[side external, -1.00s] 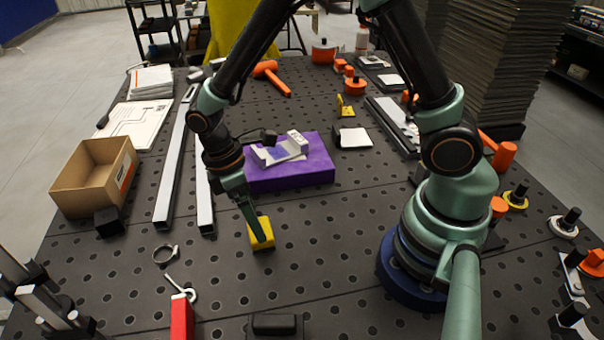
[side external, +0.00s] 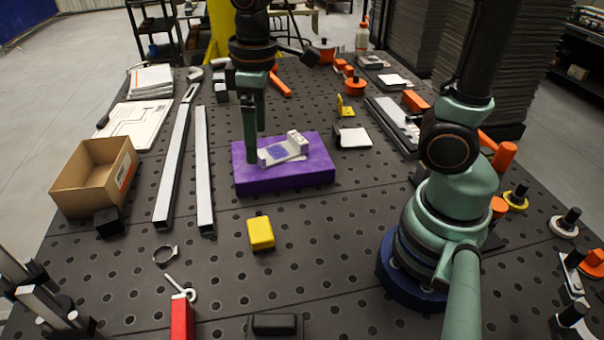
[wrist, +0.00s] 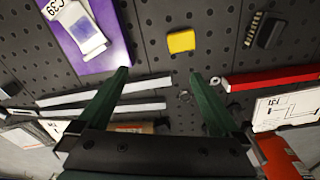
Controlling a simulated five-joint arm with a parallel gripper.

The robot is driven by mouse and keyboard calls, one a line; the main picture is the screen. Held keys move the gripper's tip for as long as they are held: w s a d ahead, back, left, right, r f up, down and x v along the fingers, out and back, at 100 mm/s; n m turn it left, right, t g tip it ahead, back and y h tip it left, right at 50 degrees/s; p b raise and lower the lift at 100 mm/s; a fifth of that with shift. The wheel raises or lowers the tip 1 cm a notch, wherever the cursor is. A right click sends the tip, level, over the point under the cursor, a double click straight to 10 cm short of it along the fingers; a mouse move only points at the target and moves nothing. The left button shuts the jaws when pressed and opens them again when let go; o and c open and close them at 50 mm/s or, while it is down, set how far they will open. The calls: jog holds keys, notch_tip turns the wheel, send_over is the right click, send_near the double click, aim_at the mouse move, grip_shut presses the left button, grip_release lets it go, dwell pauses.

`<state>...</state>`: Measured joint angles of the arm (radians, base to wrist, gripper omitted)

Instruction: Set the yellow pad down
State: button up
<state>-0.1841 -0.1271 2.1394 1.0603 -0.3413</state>
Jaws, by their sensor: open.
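The yellow pad (side external: 261,234) lies on the dark perforated table, in front of the purple block (side external: 290,180) and apart from it. It also shows in the wrist view (wrist: 181,41), ahead of the fingers. My gripper (side external: 256,145) is raised, pointing down, behind the pad and in line with the left part of the purple block in the side view. In the wrist view my gripper's two green fingers (wrist: 157,75) are spread wide with nothing between them.
A grey-white bracket (side external: 283,151) sits on the purple block. Two metal bars (side external: 204,175) and a cardboard box (side external: 92,180) lie left. A ring clamp (side external: 165,255) and a red block (side external: 182,318) are near the front. The table around the pad is clear.

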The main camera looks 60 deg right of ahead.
jog(key=s+d+r+m+t, duration=0.4)
jog(key=d+m, duration=0.2)
jog(key=shift+r+t, duration=0.4)
jog(key=shift+w, duration=0.1)
jog(key=n+g+h, duration=0.1)
jog(key=n+g, duration=0.7)
jog(key=n, duration=0.3)
send_over(259, 228)
jog(key=w, duration=0.3)
jog(key=w+a+f+x, duration=0.1)
jog(key=w+x, duration=0.1)
jog(key=x, duration=2.1)
jog(key=shift+a+f, duration=0.2)
jog(key=shift+a, duration=0.1)
jog(key=c, duration=1.2)
jog(key=shift+r, duration=0.1)
jog(key=shift+c, duration=0.2)
